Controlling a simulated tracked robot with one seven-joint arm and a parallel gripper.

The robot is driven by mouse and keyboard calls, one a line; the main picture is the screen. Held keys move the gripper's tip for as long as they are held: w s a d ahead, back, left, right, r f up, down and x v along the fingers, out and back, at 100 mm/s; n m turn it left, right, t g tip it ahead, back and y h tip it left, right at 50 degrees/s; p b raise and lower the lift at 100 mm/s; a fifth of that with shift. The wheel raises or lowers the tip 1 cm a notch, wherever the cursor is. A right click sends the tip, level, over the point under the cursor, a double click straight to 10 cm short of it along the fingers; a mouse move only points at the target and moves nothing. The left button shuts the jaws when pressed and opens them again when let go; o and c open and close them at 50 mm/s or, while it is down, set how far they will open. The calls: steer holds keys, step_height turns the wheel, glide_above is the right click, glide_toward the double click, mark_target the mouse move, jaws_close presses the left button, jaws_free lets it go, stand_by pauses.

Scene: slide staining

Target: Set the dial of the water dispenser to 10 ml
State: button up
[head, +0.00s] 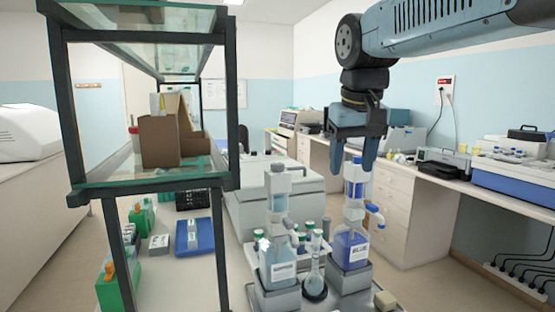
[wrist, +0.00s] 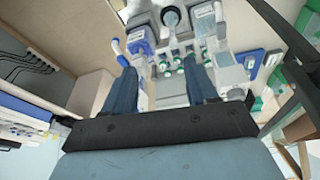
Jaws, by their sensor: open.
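Two dispenser bottles stand side by side at the front of the bench in the head view. The left bottle (head: 279,266) holds pale blue liquid and has a clear-and-white top; it looks like the water dispenser, though its label is too small to read. The right bottle (head: 350,248) holds dark blue liquid and has a blue-and-white top. No dial setting can be read. My gripper (head: 354,166) is open and empty, pointing down over the right bottle's top; contact cannot be told. In the wrist view my gripper (wrist: 161,66) has its fingers spread, with both bottles beyond them.
A dark-framed glass shelf (head: 230,110) rises close on the left. A blue tray (head: 193,237) lies behind its post.

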mark_target(278, 164)
steer(key=w+a+r+n+g, duration=0.2)
steer(key=w+a+r+g, duration=0.1)
steer(key=w+a+r, duration=0.95)
steer(key=f, duration=0.5)
steer(key=s+a+f, duration=0.1)
steer(key=f, duration=0.4)
steer(key=s+f, duration=0.1)
steer(key=f, duration=0.4)
steer(key=shift+a, duration=0.15)
steer(key=shift+r, duration=0.1)
steer(key=c, duration=1.1)
steer(key=shift+o, duration=0.2)
